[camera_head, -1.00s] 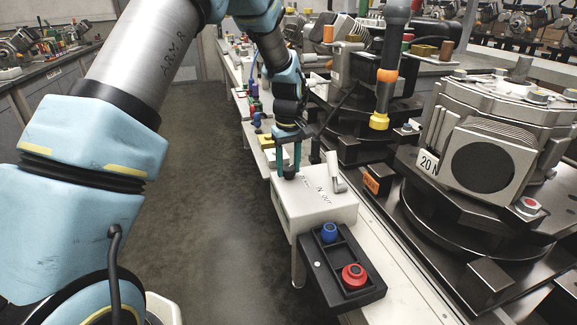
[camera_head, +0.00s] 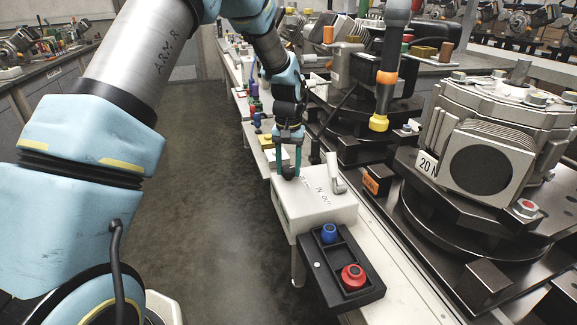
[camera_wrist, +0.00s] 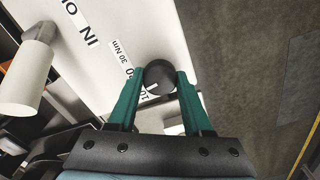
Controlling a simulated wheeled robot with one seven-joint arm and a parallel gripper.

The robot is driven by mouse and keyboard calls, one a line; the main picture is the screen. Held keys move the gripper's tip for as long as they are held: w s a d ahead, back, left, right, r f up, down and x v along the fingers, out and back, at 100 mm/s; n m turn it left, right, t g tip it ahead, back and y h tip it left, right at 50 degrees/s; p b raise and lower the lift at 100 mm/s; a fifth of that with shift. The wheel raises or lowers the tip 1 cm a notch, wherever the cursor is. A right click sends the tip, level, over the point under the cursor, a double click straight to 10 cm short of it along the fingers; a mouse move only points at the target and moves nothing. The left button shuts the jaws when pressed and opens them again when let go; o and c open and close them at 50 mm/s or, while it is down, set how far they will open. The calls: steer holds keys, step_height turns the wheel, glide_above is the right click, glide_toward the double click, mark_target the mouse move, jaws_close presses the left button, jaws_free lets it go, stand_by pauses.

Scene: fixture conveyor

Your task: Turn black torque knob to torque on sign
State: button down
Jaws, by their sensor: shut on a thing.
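The black torque knob (camera_wrist: 159,74) is round and sits on top of a white box (camera_head: 315,208). In the wrist view it is between the two green fingertips of my gripper (camera_wrist: 161,84), which is shut on it from both sides. In the head view my gripper (camera_head: 287,172) points down at the far left part of the box top, and the knob is mostly hidden by the fingers.
A pale lever (camera_head: 336,175) stands on the box near "IN" and "OUT" lettering. A black control panel (camera_head: 318,272) with a blue button (camera_head: 329,232) and a red button (camera_head: 353,276) is in front. Heavy machinery (camera_head: 490,150) stands right; open floor lies left.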

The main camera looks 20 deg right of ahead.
mark_target(288, 168)
steer(key=shift+m, duration=0.7)
steer(key=shift+c, duration=1.6)
jaws_free()
steer(key=shift+r, duration=0.1)
step_height(288, 168, up, 11)
steer(key=b, duration=0.1)
steer(key=shift+f+b, duration=0.2)
steer(key=shift+b, duration=0.1)
